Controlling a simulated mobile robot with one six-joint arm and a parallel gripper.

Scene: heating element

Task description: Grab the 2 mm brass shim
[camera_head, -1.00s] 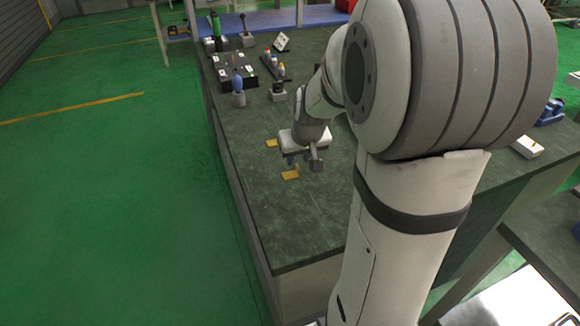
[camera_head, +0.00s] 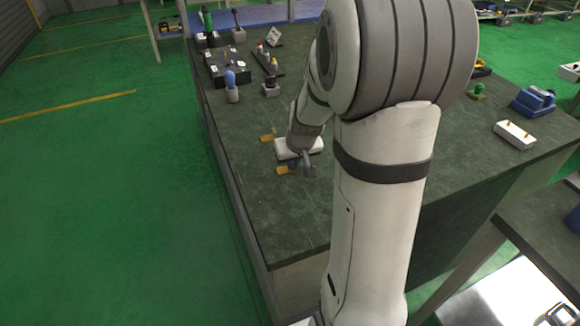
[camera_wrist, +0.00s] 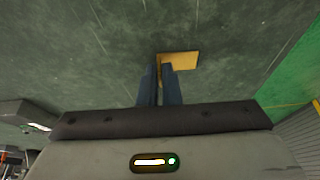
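Two brass pieces lie on the dark green bench top in the head view. The farther one (camera_head: 267,135) is just beyond my gripper; the nearer one (camera_head: 284,170) is beside the fingers and partly hidden by them. I cannot read which is the 2 mm shim. The wrist view shows one brass shim (camera_wrist: 181,60) at the tips of the blue fingers of my gripper (camera_wrist: 159,68). Its flat part extends right of the fingers, and a narrow brass edge shows between the tips. The fingers are close together with a thin gap; whether they press on the brass is unclear.
A blue-topped item (camera_head: 231,88), a black box (camera_head: 227,68) and a row of small coloured parts (camera_head: 266,60) stand farther back. A white tray (camera_head: 515,135) and a blue device (camera_head: 534,103) are at the right. The bench's near left area is clear.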

